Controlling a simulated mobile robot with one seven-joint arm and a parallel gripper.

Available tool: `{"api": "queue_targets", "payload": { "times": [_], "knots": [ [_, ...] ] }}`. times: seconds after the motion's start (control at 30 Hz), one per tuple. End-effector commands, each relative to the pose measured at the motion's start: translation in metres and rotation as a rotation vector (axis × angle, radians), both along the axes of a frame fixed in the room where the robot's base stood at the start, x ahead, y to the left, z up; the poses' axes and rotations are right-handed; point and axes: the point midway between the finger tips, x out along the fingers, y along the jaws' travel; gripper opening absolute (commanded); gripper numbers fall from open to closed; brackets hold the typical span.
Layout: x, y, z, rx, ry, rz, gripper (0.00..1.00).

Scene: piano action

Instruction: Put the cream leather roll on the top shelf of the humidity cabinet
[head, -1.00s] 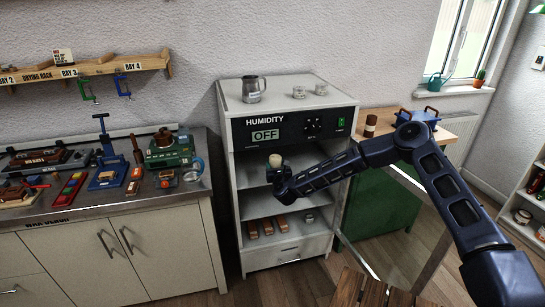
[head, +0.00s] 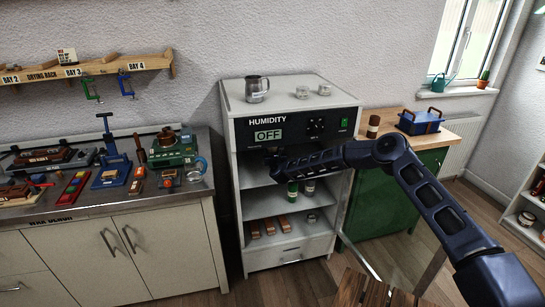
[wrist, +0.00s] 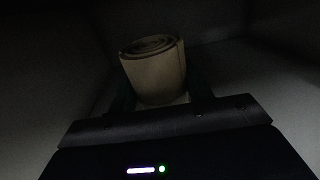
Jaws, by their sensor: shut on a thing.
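The humidity cabinet (head: 236,134) stands open in the middle of the head view, its panel reading OFF. My gripper (head: 274,166) reaches into its top compartment, just under the control panel. The top shelf (head: 256,179) shows partly beside and below my arm. In the wrist view the cream leather roll (wrist: 153,72) stands roughly upright between my fingers, its spiral end up. My gripper is shut on it. The surroundings there are dark, and I cannot tell whether the roll touches the shelf. In the head view the roll is hidden.
A green roll (head: 292,190) and a dark roll (head: 309,187) stand on the shelf below. Brown blocks (head: 269,227) and a small jar (head: 312,217) are lower down. A metal jug (head: 256,89) stands on top. The open cabinet door (head: 362,262) swings out at the right.

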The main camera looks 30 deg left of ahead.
Motion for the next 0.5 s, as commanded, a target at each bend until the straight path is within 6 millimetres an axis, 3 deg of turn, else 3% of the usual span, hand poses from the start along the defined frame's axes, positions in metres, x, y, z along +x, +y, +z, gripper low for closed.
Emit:
{"api": "queue_targets", "payload": {
  "times": [0.2, 0.5],
  "knots": [
    [0.0, 0.0, -0.024, 0.0, -0.001, 0.0, 0.25],
    [0.0, 0.0, -0.026, 0.001, -0.001, 0.0, 0.25]
  ]
}}
